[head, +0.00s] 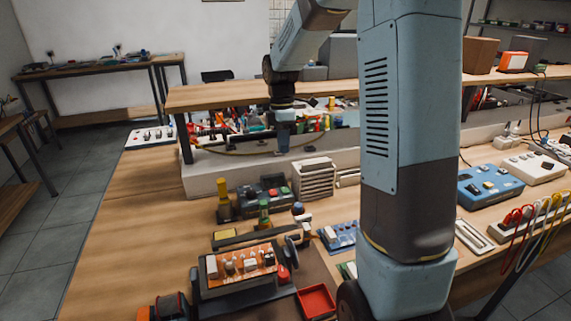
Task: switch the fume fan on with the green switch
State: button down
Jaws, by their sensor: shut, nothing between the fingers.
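My gripper (284,146) points down, its fingers together and empty. It appears in front of the raised shelf, above the dark control box in the picture. The dark control box (250,192) sits on the bench below and carries small coloured buttons, one red and one that looks green. I cannot tell for sure which part is the green switch. A pale slatted box (314,179) stands just right of it and may be the fume fan. No contact between my gripper and any switch shows.
An orange circuit board (240,262) is held in a stand in front, beside a red tray (317,301). A blue instrument (490,187) stands at right. A wooden shelf (220,95) crosses behind my gripper. My arm hides the bench's middle right. Bare bench lies at left.

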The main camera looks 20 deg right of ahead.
aim_at(286, 191)
jog(key=f, duration=0.4)
jog(key=s+f, duration=0.1)
jog(key=f, duration=0.8)
jog(key=shift+s+f, duration=0.1)
jog(key=shift+s, duration=0.2)
jog(key=shift+s+f, duration=0.1)
jog(key=shift+f, duration=0.05)
jog(key=shift+w+r, duration=0.2)
jog(key=shift+w, duration=0.65)
jog(key=shift+r, duration=0.1)
notch_tip(286, 191, up, 14)
jog(key=w, duration=0.1)
jog(key=shift+w+f, duration=0.2)
jog(key=shift+w, duration=0.15)
